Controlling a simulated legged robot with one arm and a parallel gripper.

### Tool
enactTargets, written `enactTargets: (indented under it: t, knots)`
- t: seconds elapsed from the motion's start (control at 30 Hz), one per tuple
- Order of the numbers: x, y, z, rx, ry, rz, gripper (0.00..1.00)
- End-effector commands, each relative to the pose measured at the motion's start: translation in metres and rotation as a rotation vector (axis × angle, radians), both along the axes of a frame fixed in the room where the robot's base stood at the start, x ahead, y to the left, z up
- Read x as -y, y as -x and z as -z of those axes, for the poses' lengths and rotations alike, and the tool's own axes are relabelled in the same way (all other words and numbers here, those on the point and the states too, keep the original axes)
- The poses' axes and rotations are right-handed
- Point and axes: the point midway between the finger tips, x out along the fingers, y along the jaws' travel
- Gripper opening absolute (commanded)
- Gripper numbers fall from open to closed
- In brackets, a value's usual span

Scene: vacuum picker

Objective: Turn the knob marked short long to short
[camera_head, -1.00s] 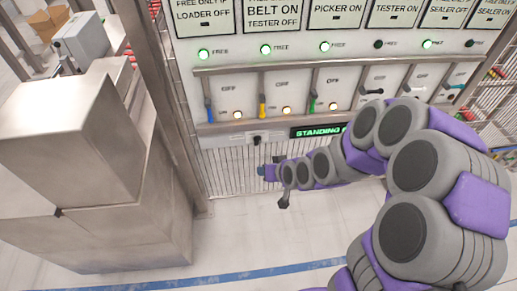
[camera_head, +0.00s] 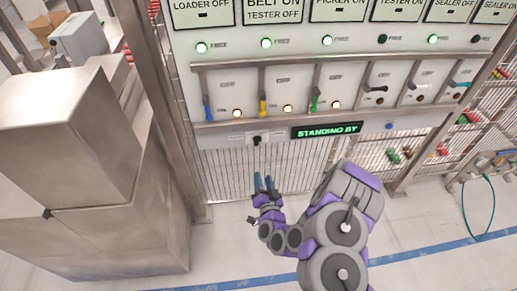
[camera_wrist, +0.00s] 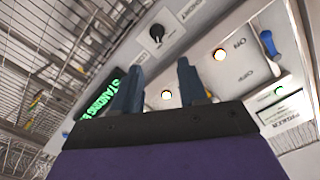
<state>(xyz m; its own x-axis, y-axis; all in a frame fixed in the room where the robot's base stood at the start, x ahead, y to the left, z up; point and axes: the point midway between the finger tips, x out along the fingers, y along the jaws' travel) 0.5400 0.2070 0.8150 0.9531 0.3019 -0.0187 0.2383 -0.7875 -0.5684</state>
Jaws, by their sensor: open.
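A small black knob (camera_head: 257,140) sits on a pale plate at the lower edge of the control panel, left of the green STANDING BY display (camera_head: 326,130). It also shows in the wrist view (camera_wrist: 156,33), near the top, with small lettering beside it that is hard to read. Which way it points is too small to tell. My gripper (camera_head: 264,182) is below the knob, apart from it, with its blue-grey fingers pointing up toward the panel. In the wrist view my gripper (camera_wrist: 160,66) has its two fingers spread with nothing between them.
Above the knob is a row of lever switches, including a blue (camera_head: 207,106), a yellow (camera_head: 262,102) and a green one (camera_head: 315,98), behind metal rails. A wire mesh fence (camera_head: 235,175) is below the panel. A steel cabinet (camera_head: 70,140) stands at left.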

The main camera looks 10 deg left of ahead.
Motion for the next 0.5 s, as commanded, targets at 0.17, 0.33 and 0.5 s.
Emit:
enactTargets:
  t: [0.17,0.33,0.5]
  knots:
    - [0.005,0.001,0.005,0.014,-0.010,0.027,0.43]
    - [0.002,-0.006,0.006,0.012,-0.006,0.020,0.43]
    - [-0.003,-0.021,0.004,0.016,-0.006,0.020,0.43]
